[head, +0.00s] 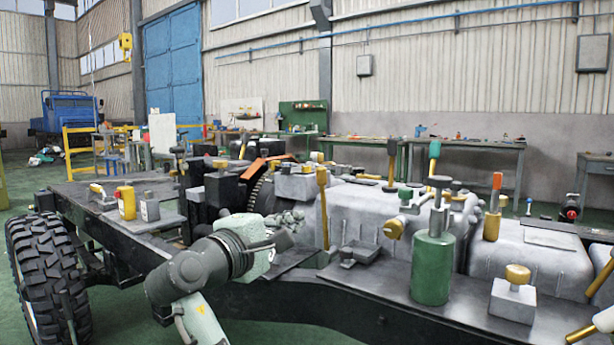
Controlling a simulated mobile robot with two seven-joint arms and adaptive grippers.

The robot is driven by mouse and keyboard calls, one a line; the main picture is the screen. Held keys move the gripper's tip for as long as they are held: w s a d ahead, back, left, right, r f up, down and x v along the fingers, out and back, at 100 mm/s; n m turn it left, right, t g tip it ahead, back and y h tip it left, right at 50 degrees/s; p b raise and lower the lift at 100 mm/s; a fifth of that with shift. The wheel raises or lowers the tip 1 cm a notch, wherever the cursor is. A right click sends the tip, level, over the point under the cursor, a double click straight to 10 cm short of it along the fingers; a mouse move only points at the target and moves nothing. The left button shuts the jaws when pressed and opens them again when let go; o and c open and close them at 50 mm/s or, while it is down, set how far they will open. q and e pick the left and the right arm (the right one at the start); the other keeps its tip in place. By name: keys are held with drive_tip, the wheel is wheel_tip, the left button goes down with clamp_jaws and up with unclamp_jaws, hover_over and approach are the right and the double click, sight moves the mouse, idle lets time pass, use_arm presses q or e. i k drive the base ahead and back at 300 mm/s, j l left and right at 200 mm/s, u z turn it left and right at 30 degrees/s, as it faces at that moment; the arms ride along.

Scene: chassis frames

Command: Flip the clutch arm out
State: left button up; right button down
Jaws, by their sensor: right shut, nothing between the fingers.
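My right gripper (284,238) is near the middle of the head view, at the end of a pale arm that rises from the bottom edge. It is shut and empty, small and partly masked by its own wrist, in front of grey parts on the chassis. I cannot tell whether it touches them. I cannot say for sure which part is the clutch arm. Several levers with coloured grips stand on the chassis, among them a yellow one (322,200) just right of the gripper and an orange-tipped one (495,190) further right. My left gripper is not in view.
The dark chassis frame (300,302) runs across the view, with a large tyre (48,275) at the left. A green cylinder (433,268) and a grey block with a yellow knob (513,300) stand on its right part. Workbenches (450,148) line the back wall.

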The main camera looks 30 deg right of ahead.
sight(320, 171)
drive_tip(key=i+l, duration=0.35)
drive_tip(key=i, duration=0.15)
drive_tip(key=i+l, duration=0.35)
drive_tip(key=i, duration=0.15)
